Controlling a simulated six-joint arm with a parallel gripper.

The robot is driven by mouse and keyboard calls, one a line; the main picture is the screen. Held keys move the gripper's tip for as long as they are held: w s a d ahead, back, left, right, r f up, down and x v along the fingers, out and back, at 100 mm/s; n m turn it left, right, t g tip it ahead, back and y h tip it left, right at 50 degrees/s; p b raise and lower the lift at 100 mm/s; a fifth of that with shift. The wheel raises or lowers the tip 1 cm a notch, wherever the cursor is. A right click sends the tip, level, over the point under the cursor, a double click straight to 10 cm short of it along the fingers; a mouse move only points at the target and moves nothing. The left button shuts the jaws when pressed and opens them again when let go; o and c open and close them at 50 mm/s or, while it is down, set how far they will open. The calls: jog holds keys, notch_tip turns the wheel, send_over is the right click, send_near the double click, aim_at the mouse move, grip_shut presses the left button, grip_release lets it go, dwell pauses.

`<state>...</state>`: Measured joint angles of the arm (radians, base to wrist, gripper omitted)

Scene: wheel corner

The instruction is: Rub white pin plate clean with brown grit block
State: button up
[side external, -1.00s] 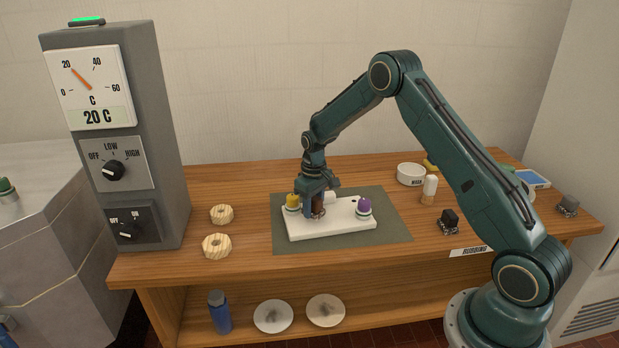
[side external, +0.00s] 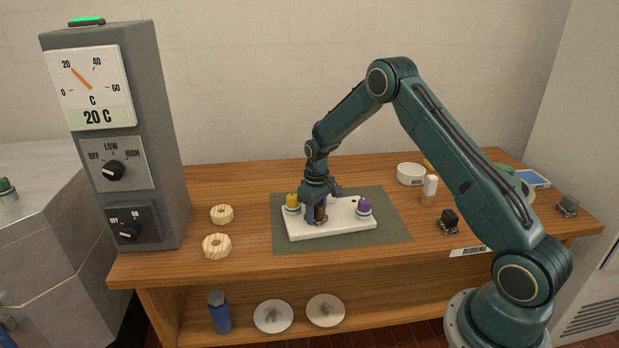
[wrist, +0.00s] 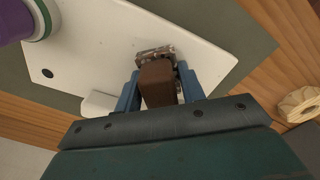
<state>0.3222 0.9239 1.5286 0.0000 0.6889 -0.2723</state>
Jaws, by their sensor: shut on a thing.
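The white pin plate (side external: 340,222) lies on a grey-green mat (side external: 390,232) on the wooden bench. A yellow-topped pin (side external: 292,200) stands at its left and a purple-topped pin (side external: 364,207) at its right. The plate also shows in the wrist view (wrist: 105,50), with a dark hole and faint grey specks. My gripper (side external: 317,214) is over the plate between the two pins. In the wrist view its blue fingers (wrist: 157,88) are shut on the brown grit block (wrist: 157,84). The block's grey far end is at the plate surface; exact contact is hard to tell.
Two pale wooden rings (side external: 217,245) lie left of the mat. A tall grey control box (side external: 125,150) reads 20 C at the left.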

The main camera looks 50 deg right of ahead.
jog(key=shift+w+a, duration=0.3)
jog(key=shift+a, duration=0.1)
jog(key=shift+s+d, duration=0.35)
jog(key=shift+d, duration=0.4)
jog(key=shift+s+d, duration=0.9)
jog(key=shift+d, duration=0.1)
jog(key=w+a, duration=0.2)
jog(key=a, duration=0.1)
jog(key=shift+w+a, duration=0.1)
jog(key=shift+w, duration=0.25)
jog(key=shift+r, duration=4.1)
